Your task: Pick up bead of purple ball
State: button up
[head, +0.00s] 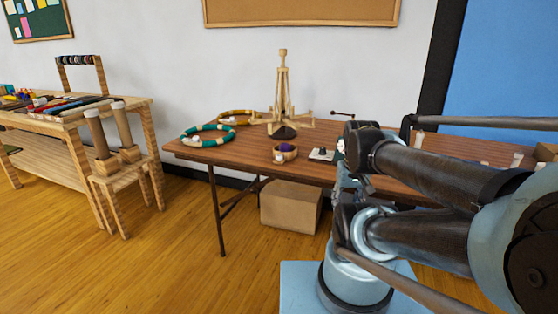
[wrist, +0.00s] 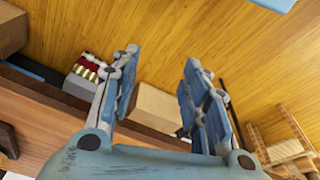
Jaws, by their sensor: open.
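A purple ball (head: 287,147) sits in a small tan bowl (head: 285,156) on the brown table (head: 240,152) in the head view. A small white tag hangs at the bowl's front. The wrist view does not show the ball. My gripper (wrist: 163,58) is open and empty in the wrist view, its two fingers spread over the wooden floor and a cardboard box. In the head view my arm is at the right, in front of the table's right part. The gripper's fingers cannot be clearly made out there.
A green ring (head: 205,135), a yellow ring (head: 237,117) and a wooden stand (head: 282,95) are on the table near the bowl. A cardboard box (head: 290,206) is under the table. A wooden workbench (head: 75,150) stands left. Floor in front is clear.

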jog(key=w+a+r+m+g, duration=0.1)
jog(key=w+a+r+m, duration=0.1)
jog(key=w+a+r, duration=0.65)
jog(key=w+a+r+m+g, duration=0.1)
jog(key=w+a+r, duration=0.4)
jog(key=w+r, duration=0.7)
jog(key=m, duration=0.1)
send_over(279, 158)
jog(key=w, duration=0.2)
jog(key=f, duration=1.2)
jog(key=shift+s+a+f, duration=0.25)
jog(key=shift+a+f, duration=0.1)
jog(key=shift+f, duration=0.05)
jog(key=shift+s+d+f, duration=0.1)
jog(key=shift+d+f, duration=0.05)
jog(key=shift+f, duration=1.25)
jog(key=shift+s+d+f, duration=0.1)
jog(key=shift+d+f, duration=0.05)
jog(key=shift+f, duration=1.2)
jog(key=c, duration=0.7)
jog(key=shift+c, duration=0.2)
